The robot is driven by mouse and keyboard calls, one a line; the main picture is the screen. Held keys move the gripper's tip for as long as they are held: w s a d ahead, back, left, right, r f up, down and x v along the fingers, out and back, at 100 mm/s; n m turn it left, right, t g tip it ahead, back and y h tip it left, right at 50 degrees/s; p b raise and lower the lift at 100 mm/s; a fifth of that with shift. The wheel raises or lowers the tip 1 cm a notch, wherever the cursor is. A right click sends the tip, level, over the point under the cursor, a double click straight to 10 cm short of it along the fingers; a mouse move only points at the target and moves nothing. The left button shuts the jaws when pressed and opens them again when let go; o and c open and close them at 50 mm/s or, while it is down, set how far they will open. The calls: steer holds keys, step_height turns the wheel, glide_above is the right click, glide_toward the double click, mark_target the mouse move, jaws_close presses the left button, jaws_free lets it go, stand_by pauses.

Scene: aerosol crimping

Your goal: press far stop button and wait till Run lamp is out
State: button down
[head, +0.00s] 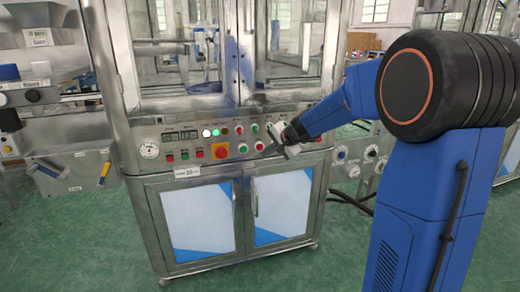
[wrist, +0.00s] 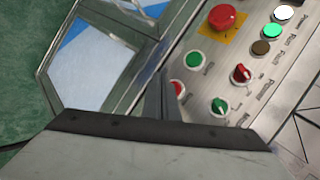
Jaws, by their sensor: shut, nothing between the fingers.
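The control panel (head: 180,148) is on the front of the steel cabinet. A red button (wrist: 177,88) is beside my fingers in the wrist view, partly hidden by them; it also shows in the head view (head: 259,146). I cannot tell whether the fingers touch it. My gripper (head: 271,149) is shut and empty, its tips close to the panel; its fingers (wrist: 164,85) also show in the wrist view. The Run lamp (wrist: 272,31) glows green.
A green button (wrist: 194,60) sits next to the red one. A red mushroom button (wrist: 222,18) on a yellow plate is further along. A red selector (wrist: 241,73) and a green selector (wrist: 220,106) are right of my fingers. A white lamp (wrist: 284,12) is lit.

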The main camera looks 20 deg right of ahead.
steer(key=shift+s, duration=1.4)
steer(key=s+a+r+n+g, duration=0.1)
steer(key=s+a+n, duration=0.2)
steer(key=s, duration=0.8)
steer(key=s+a+r+n+g, duration=0.1)
steer(key=s+a+n, duration=0.2)
steer(key=s, duration=0.7)
steer(key=s+d+f+n+g+h, duration=0.1)
steer(key=s+d+f+n+h, duration=0.1)
steer(key=s, duration=0.9)
steer(key=s+d+f+n+g+h, duration=0.1)
steer(key=s+d+f+n, duration=0.2)
steer(key=s, duration=0.9)
steer(key=shift+s+f+h, duration=0.25)
steer(key=shift+h, duration=0.15)
